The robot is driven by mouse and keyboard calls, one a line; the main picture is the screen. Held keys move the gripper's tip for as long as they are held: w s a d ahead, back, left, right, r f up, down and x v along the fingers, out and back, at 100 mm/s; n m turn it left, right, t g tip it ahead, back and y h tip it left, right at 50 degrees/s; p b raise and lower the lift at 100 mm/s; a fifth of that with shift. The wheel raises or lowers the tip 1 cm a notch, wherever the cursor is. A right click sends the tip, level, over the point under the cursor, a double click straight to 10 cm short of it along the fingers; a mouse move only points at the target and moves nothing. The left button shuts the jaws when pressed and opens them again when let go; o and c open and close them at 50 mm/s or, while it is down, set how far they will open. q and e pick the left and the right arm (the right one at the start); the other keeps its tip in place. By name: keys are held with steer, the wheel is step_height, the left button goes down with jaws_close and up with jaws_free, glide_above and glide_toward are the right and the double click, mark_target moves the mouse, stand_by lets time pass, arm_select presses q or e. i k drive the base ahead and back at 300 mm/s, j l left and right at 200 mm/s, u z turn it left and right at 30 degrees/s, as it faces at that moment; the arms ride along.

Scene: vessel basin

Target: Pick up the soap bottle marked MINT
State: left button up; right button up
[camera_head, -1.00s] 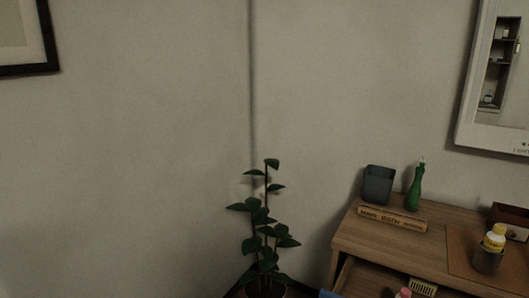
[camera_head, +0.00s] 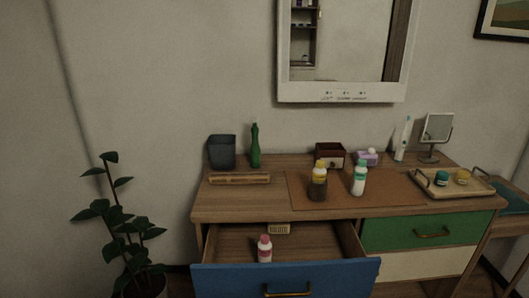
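Several bottles are in view, and no label reading MINT can be made out. A white bottle with a green cap and green markings (camera_head: 359,180) stands upright on the brown mat. A white bottle with a pink cap (camera_head: 265,250) stands inside the open drawer. A slim green bottle (camera_head: 255,148) stands at the back left of the dresser top. Neither of my grippers is in view.
The wooden dresser (camera_head: 225,205) has its blue-fronted drawer (camera_head: 225,282) pulled out. A dark bin (camera_head: 222,152), wooden bar (camera_head: 238,178), small brown box (camera_head: 329,154), tray with jars (camera_head: 425,185) and standing mirror (camera_head: 437,130) are on top. A plant (camera_head: 125,230) stands left.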

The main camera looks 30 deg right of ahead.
mark_target(359, 172)
steer(key=z, duration=1.75)
steer(key=u, duration=0.2)
